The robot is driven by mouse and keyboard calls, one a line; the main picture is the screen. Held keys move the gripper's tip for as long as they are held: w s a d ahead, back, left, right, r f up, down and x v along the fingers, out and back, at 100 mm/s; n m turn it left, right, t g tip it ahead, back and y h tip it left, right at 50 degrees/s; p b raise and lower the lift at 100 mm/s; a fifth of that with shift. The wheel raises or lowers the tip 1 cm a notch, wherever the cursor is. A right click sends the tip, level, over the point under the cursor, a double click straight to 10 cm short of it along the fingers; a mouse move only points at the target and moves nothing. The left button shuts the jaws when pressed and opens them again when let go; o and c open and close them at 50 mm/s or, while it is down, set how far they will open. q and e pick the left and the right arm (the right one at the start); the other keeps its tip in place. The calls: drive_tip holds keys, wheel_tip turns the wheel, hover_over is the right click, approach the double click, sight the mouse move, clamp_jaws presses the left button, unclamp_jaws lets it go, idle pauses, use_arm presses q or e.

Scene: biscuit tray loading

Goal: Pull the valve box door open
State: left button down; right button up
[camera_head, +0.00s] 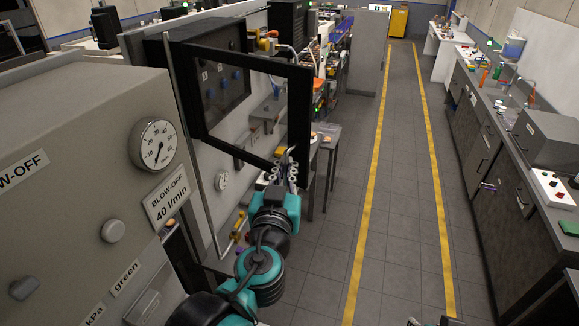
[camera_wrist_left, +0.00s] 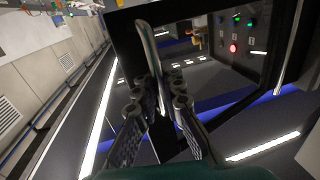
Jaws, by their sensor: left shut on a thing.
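The valve box (camera_head: 222,82) stands on the left of the head view, with numbers and blue knobs on its dark panel. Its door (camera_head: 299,112) is a black frame around a clear pane; it stands ajar, swung out from the box. My left gripper (camera_head: 284,168) is at the door's lower free corner. In the left wrist view the left gripper (camera_wrist_left: 164,92) is shut on the door's bright metal handle (camera_wrist_left: 148,45), whose lower end lies between the fingers. The dark door frame (camera_wrist_left: 124,28) shows behind it.
A grey panel with a dial gauge (camera_head: 155,143) fills the near left. A small table (camera_head: 327,140) stands just beyond the door. The tiled aisle (camera_head: 400,150) between yellow lines is clear. A counter with a sink (camera_head: 500,90) runs along the right.

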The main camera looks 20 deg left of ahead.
use_arm(q)
drive_tip(key=shift+s, duration=0.1)
use_arm(e)
drive_tip(key=shift+s, duration=0.3)
use_arm(q)
drive_tip(key=c, duration=1.9)
unclamp_jaws()
drive_tip(key=shift+o, duration=0.2)
drive_tip(key=shift+s+d, duration=0.1)
use_arm(e)
drive_tip(key=shift+d, duration=0.1)
